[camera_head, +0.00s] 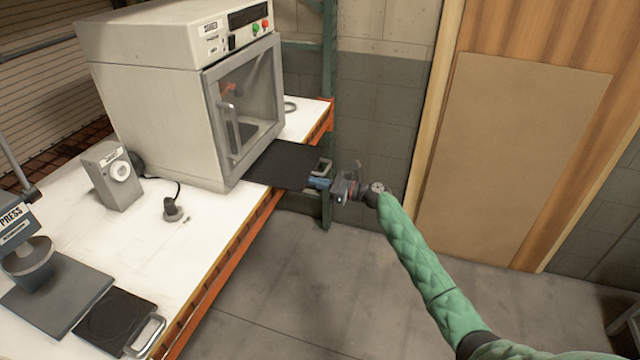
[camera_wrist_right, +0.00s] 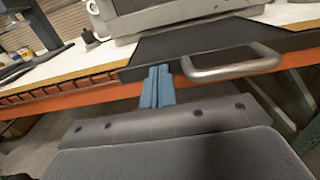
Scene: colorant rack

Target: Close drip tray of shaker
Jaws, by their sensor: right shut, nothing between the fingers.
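The shaker (camera_head: 165,95) is a beige cabinet with a windowed door, standing on the white bench. Its black drip tray (camera_head: 283,166) sticks out beneath the door past the bench's front edge. The tray has a metal loop handle (camera_head: 322,168) on its outer end; in the right wrist view the handle (camera_wrist_right: 235,68) is at the upper right. My right gripper (camera_head: 320,183) is shut and empty at the tray's outer end. Its blue fingers (camera_wrist_right: 158,88) point at the tray's front edge, left of the handle; contact cannot be told. My left gripper is not in view.
The white bench (camera_head: 190,240) has an orange front edge. A small grey box with a dial (camera_head: 112,175) and a press (camera_head: 30,255) stand on it. A second dark tray with a handle (camera_head: 115,318) lies at the front left. The floor (camera_head: 300,290) before the bench is clear.

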